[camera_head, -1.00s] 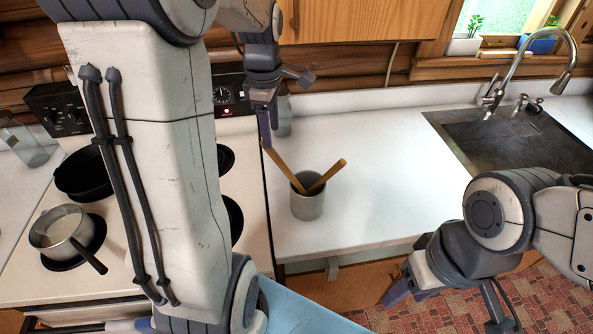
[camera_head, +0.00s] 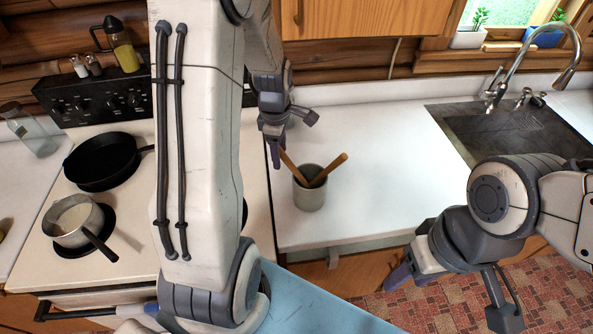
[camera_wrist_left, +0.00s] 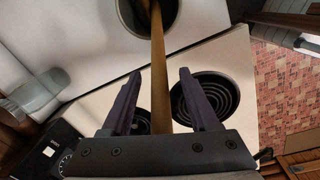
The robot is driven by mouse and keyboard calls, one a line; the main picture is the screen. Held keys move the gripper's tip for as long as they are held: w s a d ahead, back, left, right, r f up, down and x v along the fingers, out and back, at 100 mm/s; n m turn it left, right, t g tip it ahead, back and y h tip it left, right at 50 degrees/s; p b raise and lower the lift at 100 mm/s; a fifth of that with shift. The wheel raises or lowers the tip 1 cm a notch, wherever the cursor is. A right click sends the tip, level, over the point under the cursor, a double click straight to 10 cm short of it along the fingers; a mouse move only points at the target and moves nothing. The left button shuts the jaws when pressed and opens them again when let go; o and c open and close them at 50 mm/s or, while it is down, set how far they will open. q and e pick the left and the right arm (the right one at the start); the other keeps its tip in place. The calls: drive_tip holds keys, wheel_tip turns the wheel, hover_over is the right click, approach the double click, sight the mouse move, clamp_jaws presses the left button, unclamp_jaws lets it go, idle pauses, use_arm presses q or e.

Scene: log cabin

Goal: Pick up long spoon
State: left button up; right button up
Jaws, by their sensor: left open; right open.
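Two wooden handles lean out of a grey cup on the white counter, one to the left and one to the right. The left handle (camera_head: 288,163) also shows in the left wrist view (camera_wrist_left: 158,70), where it runs between the two open fingers. The right handle (camera_head: 330,168) leans away to the right. The cup (camera_head: 309,196) hides their lower ends, so I cannot tell which is the long spoon. My left gripper (camera_head: 274,150) is open at the left handle's top. My right gripper (camera_head: 398,283) is open and empty, low in front of the counter.
A stove with a black pan (camera_head: 103,163) and a saucepan (camera_head: 72,222) is on the left. A sink (camera_head: 505,133) with a faucet is at the right. The counter (camera_head: 385,165) right of the cup is clear.

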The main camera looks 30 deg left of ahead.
use_arm(q)
clamp_jaws()
drive_tip(key=shift+r, duration=0.25)
